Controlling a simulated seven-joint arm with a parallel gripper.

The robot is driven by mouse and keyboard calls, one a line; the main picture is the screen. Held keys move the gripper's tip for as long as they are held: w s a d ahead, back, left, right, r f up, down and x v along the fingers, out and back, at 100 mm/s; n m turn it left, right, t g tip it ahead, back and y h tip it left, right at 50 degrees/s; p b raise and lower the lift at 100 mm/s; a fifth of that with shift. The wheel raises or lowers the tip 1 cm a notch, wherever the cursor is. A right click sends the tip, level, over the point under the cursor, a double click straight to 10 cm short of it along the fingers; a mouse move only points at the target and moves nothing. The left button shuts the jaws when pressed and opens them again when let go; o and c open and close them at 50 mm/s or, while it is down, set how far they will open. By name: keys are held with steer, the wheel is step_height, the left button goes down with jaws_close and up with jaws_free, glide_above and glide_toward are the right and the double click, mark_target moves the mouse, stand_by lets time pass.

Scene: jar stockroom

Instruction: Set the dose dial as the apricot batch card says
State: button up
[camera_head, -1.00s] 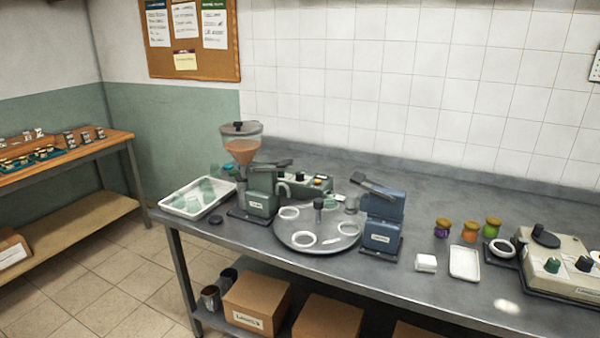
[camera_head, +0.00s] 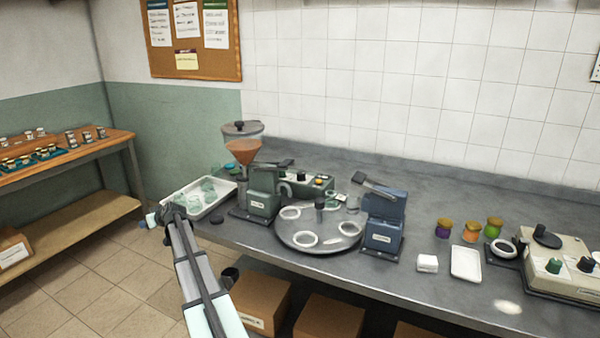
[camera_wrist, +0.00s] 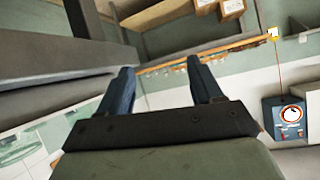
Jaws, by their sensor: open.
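A cork board (camera_head: 214,62) on the back wall holds several paper cards (camera_head: 186,20) and a yellow note (camera_head: 187,61); their writing is too small to read, so I cannot tell which is the apricot card. A green filling machine (camera_head: 264,190) with an orange-filled hopper (camera_head: 243,150) stands on the steel bench. A green control box (camera_head: 305,181) with small knobs sits behind it; I cannot make out a dose dial setting. My gripper (camera_wrist: 162,88) is open and empty in the wrist view. In the head view, my arm reaches up to the tray's front left, away from the machine.
A round turntable (camera_head: 328,243) with white rings and a blue machine (camera_head: 383,222) stand right of the filler. A white tray (camera_head: 222,203) of glass jars lies left. Lidded jars (camera_head: 471,231) and a beige knobbed box (camera_head: 568,262) are farther right. The wrist view shows a blue dial box (camera_wrist: 288,118).

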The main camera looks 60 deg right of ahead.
steer(key=s+d+r+t+h, duration=0.1)
steer(key=s+d+r+h, duration=0.15)
steer(key=d+r, duration=1)
steer(key=s+d+r+m+t+h, duration=0.15)
steer(key=s+d+r, duration=0.4)
steer(key=r, duration=1.25)
steer(key=s+d+r+t+h, duration=0.2)
steer(key=d+r+h, duration=0.1)
steer(key=d+r, duration=1.05)
steer(key=s+d+n+g+y, duration=0.1)
steer(key=s+d+g, duration=0.1)
steer(key=s+d, duration=0.1)
steer(key=m+g+y, duration=0.1)
steer(key=g+y, duration=0.7)
steer(key=g, duration=0.6)
glide_above(301, 173)
step_height(301, 173, down, 23)
step_height(301, 173, down, 12)
steer(key=shift+d+f, duration=0.15)
